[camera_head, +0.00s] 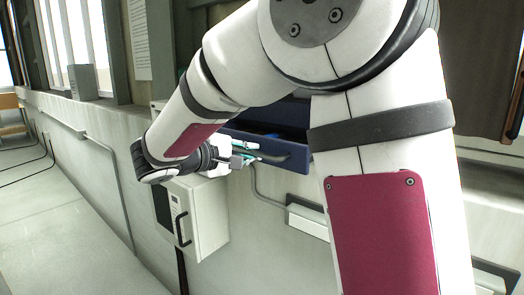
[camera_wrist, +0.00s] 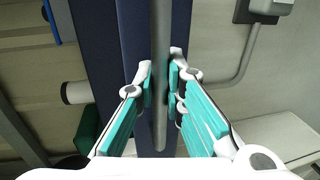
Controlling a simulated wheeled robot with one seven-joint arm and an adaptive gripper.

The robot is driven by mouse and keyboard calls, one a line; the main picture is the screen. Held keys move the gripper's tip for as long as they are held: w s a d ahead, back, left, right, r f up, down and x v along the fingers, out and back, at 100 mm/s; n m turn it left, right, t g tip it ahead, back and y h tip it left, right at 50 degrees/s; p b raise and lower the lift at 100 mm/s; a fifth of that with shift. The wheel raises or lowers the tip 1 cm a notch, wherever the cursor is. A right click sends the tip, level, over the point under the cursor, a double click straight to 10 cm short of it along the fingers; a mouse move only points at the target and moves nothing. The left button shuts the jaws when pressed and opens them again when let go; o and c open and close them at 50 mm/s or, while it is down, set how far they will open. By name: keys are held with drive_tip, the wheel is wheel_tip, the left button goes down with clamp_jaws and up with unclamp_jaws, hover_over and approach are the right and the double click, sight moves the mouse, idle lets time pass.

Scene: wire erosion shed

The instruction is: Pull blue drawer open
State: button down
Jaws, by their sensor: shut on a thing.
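The blue drawer (camera_head: 300,160) is dark navy and sits against the wall behind my arm in the head view. Its top looks open, with a brighter blue item inside. In the wrist view its navy front (camera_wrist: 178,25) runs up and down the picture. A grey bar handle (camera_wrist: 160,120) crosses that front; it also shows in the head view (camera_head: 282,157). My gripper (camera_wrist: 161,75), with teal-lined fingers, is shut on the handle, one finger on each side. In the head view my gripper (camera_head: 246,154) is at the handle's left part. My arm hides some of the drawer.
A white cabinet (camera_head: 208,222) with a black handle hangs below my gripper. Grey conduit (camera_wrist: 240,65) runs along the wall. In the wrist view a white cylinder (camera_wrist: 76,93) and a dark green item (camera_wrist: 87,130) lie left of the drawer front. The floor at left (camera_head: 60,235) is clear.

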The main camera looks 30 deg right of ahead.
drive_tip(key=f+b+v, duration=0.1)
drive_tip(key=v, duration=0.5)
drive_tip(key=shift+s+a+f, duration=0.2)
drive_tip(key=shift+a, duration=0.3)
drive_tip(key=c, duration=1.6)
unclamp_jaws()
drive_tip(key=shift+c, duration=0.2)
drive_tip(key=v, duration=1.2)
